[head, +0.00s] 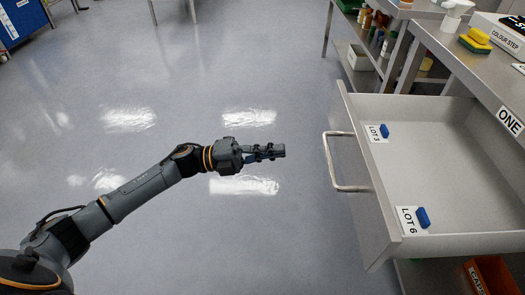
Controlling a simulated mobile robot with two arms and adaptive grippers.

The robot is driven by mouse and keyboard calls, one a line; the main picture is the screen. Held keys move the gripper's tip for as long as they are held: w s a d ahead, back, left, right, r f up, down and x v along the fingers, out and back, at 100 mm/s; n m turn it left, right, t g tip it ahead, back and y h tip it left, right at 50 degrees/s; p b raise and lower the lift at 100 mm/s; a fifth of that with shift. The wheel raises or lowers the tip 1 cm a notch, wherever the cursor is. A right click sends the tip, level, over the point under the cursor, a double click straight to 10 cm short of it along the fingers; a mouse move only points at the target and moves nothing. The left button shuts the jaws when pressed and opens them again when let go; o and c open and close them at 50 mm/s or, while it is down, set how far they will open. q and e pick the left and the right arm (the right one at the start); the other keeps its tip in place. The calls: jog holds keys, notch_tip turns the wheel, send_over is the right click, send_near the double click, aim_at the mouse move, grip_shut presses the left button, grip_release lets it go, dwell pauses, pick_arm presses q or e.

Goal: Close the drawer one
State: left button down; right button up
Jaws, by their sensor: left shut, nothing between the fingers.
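Drawer one (455,150) is pulled out from under the steel bench at the right, beside a label reading ONE (509,121). Its front panel (362,195) faces left and carries a metal bar handle (331,163). Inside lie two blue pieces, one (384,131) on a card marked LOT 3 and one (423,218) on a card marked LOT 6. My left gripper (279,151) is shut and empty. It points right, toward the handle, with a gap of floor showing between them. My right gripper is out of view.
The steel bench (440,45) holds a yellow and green sponge (477,38) and a device marked COLOUR STEP (500,32). Bottles stand on a shelf at the top. An orange bin (492,275) sits below the drawer. The floor (200,90) around my left arm is clear.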

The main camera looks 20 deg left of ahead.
pick_arm(q)
jog(key=x, duration=0.8)
jog(key=shift+d, duration=0.25)
jog(key=shift+w, duration=0.15)
jog(key=shift+d, duration=0.15)
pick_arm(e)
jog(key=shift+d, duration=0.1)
